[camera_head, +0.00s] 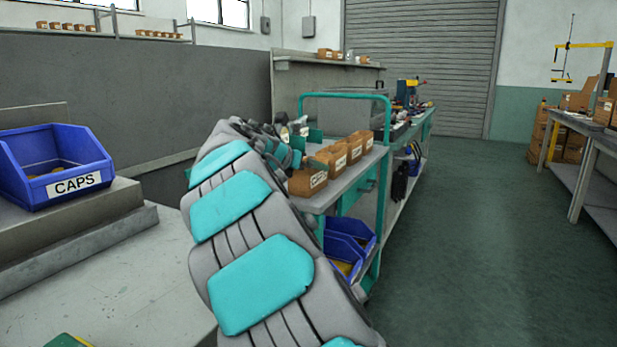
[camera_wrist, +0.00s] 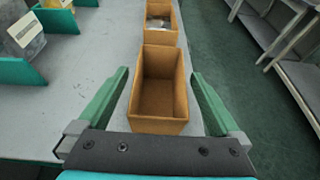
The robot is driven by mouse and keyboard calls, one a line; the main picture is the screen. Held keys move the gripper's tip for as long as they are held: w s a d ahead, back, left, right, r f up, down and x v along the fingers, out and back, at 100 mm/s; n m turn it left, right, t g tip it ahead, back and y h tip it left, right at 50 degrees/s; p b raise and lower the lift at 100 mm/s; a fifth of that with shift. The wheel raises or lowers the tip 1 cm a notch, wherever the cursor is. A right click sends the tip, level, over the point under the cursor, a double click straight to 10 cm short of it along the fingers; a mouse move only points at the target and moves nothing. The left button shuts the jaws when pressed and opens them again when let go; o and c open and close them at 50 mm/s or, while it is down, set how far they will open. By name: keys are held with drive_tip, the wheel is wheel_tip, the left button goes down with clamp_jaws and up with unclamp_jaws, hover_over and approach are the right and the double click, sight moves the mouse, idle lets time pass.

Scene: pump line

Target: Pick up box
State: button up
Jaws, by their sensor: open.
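In the wrist view, an open, empty brown cardboard box (camera_wrist: 158,92) sits on the grey top of the cart. My gripper (camera_wrist: 160,76) is open, with one green finger on each side of this box. Gaps show between the fingers and the box walls, and nothing is held. In the head view, several brown boxes, including the nearest one (camera_head: 308,182), stand in a row along the cart top. My arm hides most of the gripper there, and I cannot tell for sure which box is between the fingers.
Another box (camera_wrist: 160,22) with something inside stands just beyond. Green dividers (camera_wrist: 28,70) with grey items are at the left of the cart top. A blue CAPS bin (camera_head: 55,168) is at the left.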

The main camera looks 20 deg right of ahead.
drive_tip(key=shift+x, duration=0.85)
drive_tip(key=shift+a, duration=0.1)
drive_tip(key=c, duration=1.2)
drive_tip(key=shift+c, duration=0.2)
drive_tip(key=shift+r, duration=1.8)
drive_tip(key=s+r, duration=0.1)
drive_tip(key=s, duration=1.5)
drive_tip(key=shift+r, duration=0.15)
